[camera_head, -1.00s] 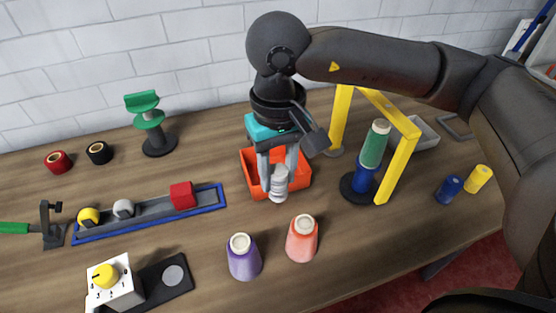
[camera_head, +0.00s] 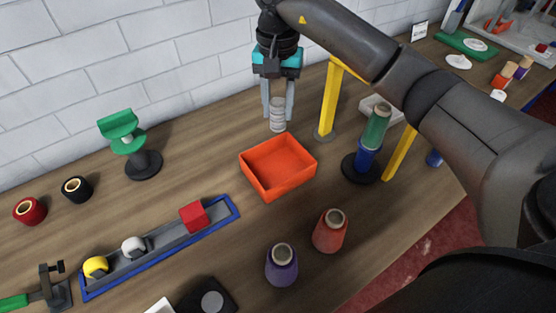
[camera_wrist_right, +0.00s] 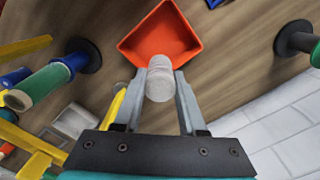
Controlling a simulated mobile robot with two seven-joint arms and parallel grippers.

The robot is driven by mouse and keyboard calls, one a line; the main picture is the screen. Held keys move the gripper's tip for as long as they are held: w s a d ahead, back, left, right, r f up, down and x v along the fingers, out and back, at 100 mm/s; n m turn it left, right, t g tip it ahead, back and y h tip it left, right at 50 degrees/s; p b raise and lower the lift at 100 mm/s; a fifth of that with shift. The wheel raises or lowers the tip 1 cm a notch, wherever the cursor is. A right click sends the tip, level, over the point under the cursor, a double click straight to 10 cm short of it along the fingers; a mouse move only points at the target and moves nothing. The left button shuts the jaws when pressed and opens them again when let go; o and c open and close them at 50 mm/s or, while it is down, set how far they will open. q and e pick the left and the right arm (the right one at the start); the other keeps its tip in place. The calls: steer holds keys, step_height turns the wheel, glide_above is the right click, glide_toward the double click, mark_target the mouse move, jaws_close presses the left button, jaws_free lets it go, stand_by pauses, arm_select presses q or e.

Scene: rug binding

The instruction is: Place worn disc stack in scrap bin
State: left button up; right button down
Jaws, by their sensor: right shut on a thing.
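The worn disc stack (camera_head: 278,116) is a small pale grey-white ribbed cylinder. My right gripper (camera_head: 278,104) is shut on it and holds it upright, up behind the orange bin in the head view. In the right wrist view the stack (camera_wrist_right: 159,80) sits between the fingertips of my right gripper (camera_wrist_right: 158,88), overlapping the bin's near edge in the picture. The scrap bin looks to be the orange open tray (camera_head: 262,182), which also shows in the right wrist view (camera_wrist_right: 133,55). It looks empty. My left gripper is not in view.
A yellow frame (camera_head: 329,100) and a green-and-blue spool stand (camera_head: 372,140) are right of the bin. A blue-edged rail with a red block (camera_head: 194,216) lies to the left. Purple (camera_head: 281,266) and salmon (camera_head: 329,234) cones stand in front.

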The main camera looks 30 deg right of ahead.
mark_target(278, 119)
step_height(278, 119, down, 16)
steer(key=shift+r+b, duration=0.25)
steer(key=shift+b, duration=0.25)
steer(key=shift+f, duration=0.15)
steer(key=shift+c, duration=2.4)
jaws_free()
step_height(278, 119, up, 12)
steer(key=shift+r+p, duration=0.2)
steer(key=shift+p, duration=0.15)
